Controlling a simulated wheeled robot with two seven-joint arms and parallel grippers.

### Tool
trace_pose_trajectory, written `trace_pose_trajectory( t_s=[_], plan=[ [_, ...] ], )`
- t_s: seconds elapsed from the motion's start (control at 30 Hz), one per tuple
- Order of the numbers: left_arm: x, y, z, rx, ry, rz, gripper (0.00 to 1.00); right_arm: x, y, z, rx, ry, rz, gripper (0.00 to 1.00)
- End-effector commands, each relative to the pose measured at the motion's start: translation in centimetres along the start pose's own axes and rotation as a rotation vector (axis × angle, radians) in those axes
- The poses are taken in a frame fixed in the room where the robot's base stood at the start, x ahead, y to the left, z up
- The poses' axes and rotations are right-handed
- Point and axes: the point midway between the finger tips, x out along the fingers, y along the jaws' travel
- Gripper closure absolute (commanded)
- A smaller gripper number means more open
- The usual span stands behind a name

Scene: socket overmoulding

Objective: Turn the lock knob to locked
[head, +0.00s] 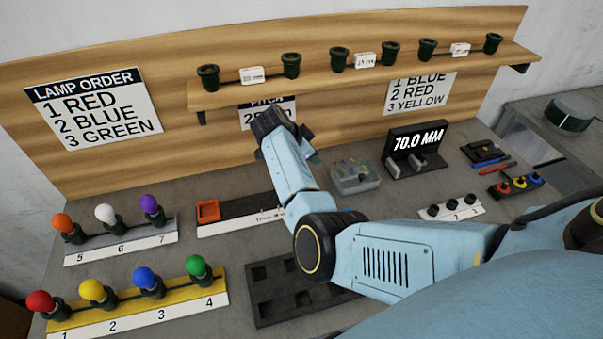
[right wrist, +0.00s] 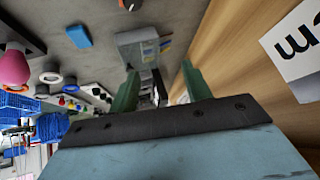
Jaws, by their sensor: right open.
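My right gripper (head: 314,157) is in front of the wooden back board, mostly hidden by its own wrist. In the right wrist view its two green fingers (right wrist: 162,88) are apart, with nothing held between them. A grey box-like fixture (head: 355,177) stands on the bench to the right of the fingers, apart from them. I cannot make out a lock knob or its setting clearly in either view. My left gripper is not in view.
A black gauge reading 70.0 MM (head: 418,145) stands right of the grey fixture. An orange-ended strip (head: 208,210) and a dark pocketed tray (head: 268,312) lie near my arm. Lamp racks (head: 150,315) stand at the left. A shelf (head: 350,75) overhangs the back.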

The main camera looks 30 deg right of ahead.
Motion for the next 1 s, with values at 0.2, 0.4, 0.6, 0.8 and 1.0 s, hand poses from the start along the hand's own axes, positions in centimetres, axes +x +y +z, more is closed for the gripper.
trace_pose_trajectory(
  t_s=[0.2, 0.4, 0.6, 0.8, 1.0],
  plan=[
    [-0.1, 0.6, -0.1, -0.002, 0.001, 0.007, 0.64, -2.7, 0.7, 4.1, -0.103, -0.23, 0.139, 0.51],
    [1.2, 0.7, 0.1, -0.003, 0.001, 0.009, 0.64, -1.7, 1.0, 4.8, -0.114, -0.251, 0.152, 0.51],
    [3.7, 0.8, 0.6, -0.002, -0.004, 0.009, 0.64, 0.6, 1.4, 5.4, -0.113, -0.248, 0.151, 0.51],
    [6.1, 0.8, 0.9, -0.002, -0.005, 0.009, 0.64, 2.9, 1.8, 5.9, -0.111, -0.247, 0.151, 0.51],
    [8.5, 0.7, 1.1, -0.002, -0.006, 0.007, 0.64, 5.1, 2.2, 6.4, -0.111, -0.247, 0.15, 0.51]
  ],
)
